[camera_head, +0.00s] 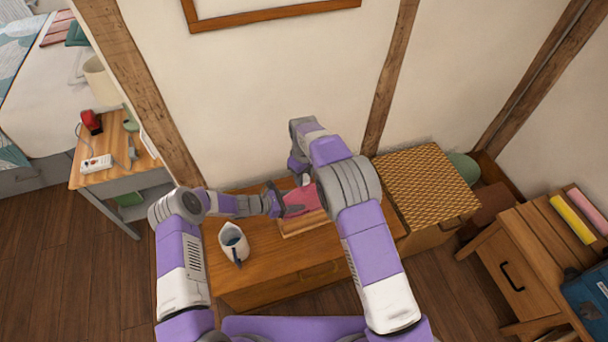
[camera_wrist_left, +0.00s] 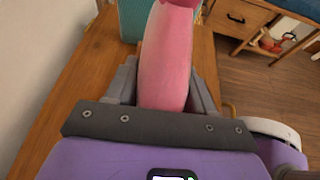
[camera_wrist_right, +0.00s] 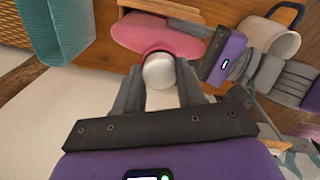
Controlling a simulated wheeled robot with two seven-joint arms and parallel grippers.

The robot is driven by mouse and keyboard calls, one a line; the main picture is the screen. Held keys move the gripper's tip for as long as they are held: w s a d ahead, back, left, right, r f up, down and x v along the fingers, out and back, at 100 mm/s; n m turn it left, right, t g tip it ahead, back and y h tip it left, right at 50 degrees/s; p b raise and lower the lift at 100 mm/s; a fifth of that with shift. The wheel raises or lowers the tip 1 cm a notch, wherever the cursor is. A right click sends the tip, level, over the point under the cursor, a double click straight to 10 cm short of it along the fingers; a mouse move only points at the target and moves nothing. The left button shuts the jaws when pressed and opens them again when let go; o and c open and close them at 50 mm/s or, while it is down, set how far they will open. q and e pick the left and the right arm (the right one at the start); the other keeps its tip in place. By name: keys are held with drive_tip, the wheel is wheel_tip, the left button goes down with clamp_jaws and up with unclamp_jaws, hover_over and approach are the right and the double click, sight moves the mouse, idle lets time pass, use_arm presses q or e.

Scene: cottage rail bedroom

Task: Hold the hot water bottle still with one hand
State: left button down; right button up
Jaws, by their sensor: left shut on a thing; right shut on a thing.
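The pink hot water bottle (camera_head: 300,201) is above the wooden cabinet top, with a light wooden tray (camera_head: 303,228) under it. My left gripper (camera_head: 283,204) is shut on the bottle's body, which fills the space between the fingers in the left wrist view (camera_wrist_left: 165,70). My right gripper (camera_wrist_right: 160,75) is shut on a round white stopper (camera_wrist_right: 158,70) at the bottle's red-rimmed neck. The stopper also shows in the head view (camera_head: 305,179). I cannot tell whether the stopper is seated in the neck.
A white jug (camera_head: 232,243) stands on the cabinet top (camera_head: 258,283) left of the tray. A yellow woven-topped box (camera_head: 425,180) is to the right. A wooden desk (camera_head: 535,245) stands further right, and a bedside table (camera_head: 95,178) at the left. The wall is close behind.

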drive_tip(key=shift+c, duration=0.6)
drive_tip(key=m, duration=0.8)
drive_tip(key=shift+m, duration=0.4)
drive_tip(key=o, duration=1.2)
drive_tip(key=shift+o, duration=0.2)
wheel_tip(320, 180, up, 12)
